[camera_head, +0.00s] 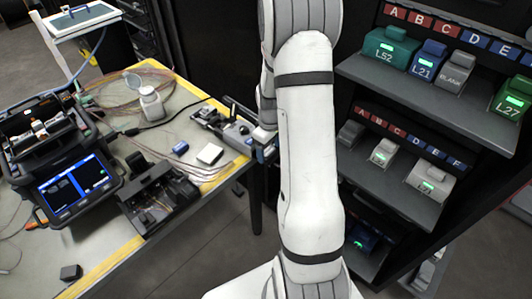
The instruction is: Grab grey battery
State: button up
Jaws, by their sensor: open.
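Several grey batteries sit on the rack at the right. On the middle shelf are a small grey battery (350,134) at the left, a light grey battery (384,153) with a green light, and a larger light grey battery (430,181) with a green light. My arm rises in front of the rack's left side. My gripper's fingers are not visible; the arm hides part of the area behind it. I see no battery in a grip.
The top shelf also holds a teal battery (389,47), a blue battery (427,57) and a green battery (511,100). A workbench (115,262) at the left carries a splicer (55,150), a black tray device (158,195) and a white box (210,154). Floor shows between bench and rack.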

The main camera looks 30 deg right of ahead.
jog(key=shift+f, duration=0.25)
jog(key=shift+c, duration=0.4)
jog(key=c, duration=1)
